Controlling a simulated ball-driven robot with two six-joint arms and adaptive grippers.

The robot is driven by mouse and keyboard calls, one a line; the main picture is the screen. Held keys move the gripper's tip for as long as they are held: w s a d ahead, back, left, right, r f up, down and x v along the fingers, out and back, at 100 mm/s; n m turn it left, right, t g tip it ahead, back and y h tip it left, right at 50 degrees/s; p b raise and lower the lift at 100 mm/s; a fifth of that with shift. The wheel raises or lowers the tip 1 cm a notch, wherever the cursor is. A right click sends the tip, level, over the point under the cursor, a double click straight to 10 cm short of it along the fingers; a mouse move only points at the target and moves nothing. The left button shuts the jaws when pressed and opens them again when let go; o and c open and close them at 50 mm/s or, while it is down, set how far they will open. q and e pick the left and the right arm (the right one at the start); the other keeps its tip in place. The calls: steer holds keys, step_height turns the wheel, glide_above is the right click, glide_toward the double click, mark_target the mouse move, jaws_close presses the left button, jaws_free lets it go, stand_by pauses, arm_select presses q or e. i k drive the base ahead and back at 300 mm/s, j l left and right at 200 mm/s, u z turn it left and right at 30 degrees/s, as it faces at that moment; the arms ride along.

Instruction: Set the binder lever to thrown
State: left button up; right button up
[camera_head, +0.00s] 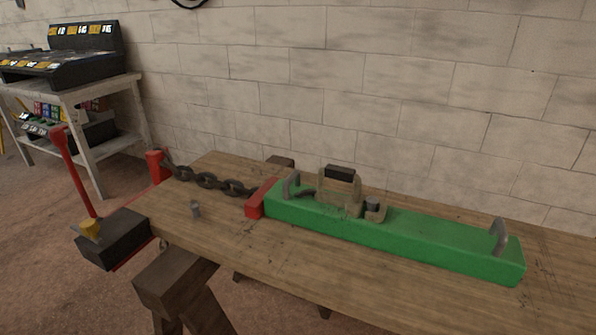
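A red lever (74,172) stands up at the left end of the bench, its top leaning a little to the left. A dark chain (208,181) runs from a red post (154,167) to a red block (256,199) at the near end of a green beam (420,236). Which of these is the binder is not labelled. Neither of my grippers is in view.
The wooden bench (215,232) has free room in front of the beam. A small grey peg (195,209) stands on it near the chain. A tan-and-black fixture (339,190) and metal handles (500,237) stick up from the beam. A white side table (98,88) stands at left.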

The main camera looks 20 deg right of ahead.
mark_target(57, 135)
steer(key=i+j+z, duration=0.2)
steer(key=z, duration=0.2)
steer(key=i+j+z, duration=0.1)
steer(key=j+z, duration=0.35)
steer(key=i+j+z, duration=0.1)
steer(key=j, duration=0.45)
steer(key=i+j, duration=0.15)
steer(key=j, duration=0.35)
steer(key=i+j+z, duration=0.15)
steer(key=j, duration=0.4)
steer(key=i+j, duration=0.1)
steer(key=j, duration=0.45)
steer(key=k+l, duration=0.1)
steer(key=l, duration=0.3)
steer(key=i+j, duration=0.1)
steer(key=j, duration=0.25)
steer(key=i+j, duration=0.1)
steer(key=j, duration=0.25)
steer(key=z, duration=0.05)
